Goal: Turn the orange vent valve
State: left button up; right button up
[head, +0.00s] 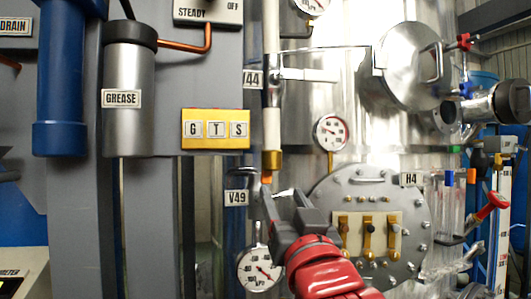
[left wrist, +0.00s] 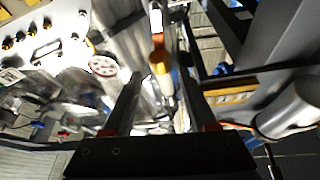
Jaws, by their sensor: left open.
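A small orange piece (head: 267,178), which looks like the vent valve's handle, shows below the brass fitting (head: 272,160) on a thin cream pipe (head: 271,130), just above the V49 label (head: 237,198). My left gripper (head: 283,203) is open just below it, its fingers pointing up toward the fitting; its arm hides what lies behind. In the left wrist view the two open fingers (left wrist: 160,85) stand apart, with the brass fitting (left wrist: 160,62) ahead in the gap and nothing held. I cannot tell whether a finger touches the valve. My right gripper is not in view.
A pressure gauge (head: 260,269) sits close to the left of my gripper. A round bolted plate (head: 345,190) with brass toggles (head: 367,238) lies close on the right. Another gauge (head: 331,132) is above right. A yellow G T S box (head: 215,129) is at upper left.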

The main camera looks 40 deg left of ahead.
aim_at(268, 161)
pick_arm(q)
jog(key=p+x, duration=0.5)
jog(key=x, duration=1.1)
jog(key=shift+w+a+r, duration=0.1)
jog(key=shift+w+r, duration=0.15)
grip_shut()
dwell(0.6)
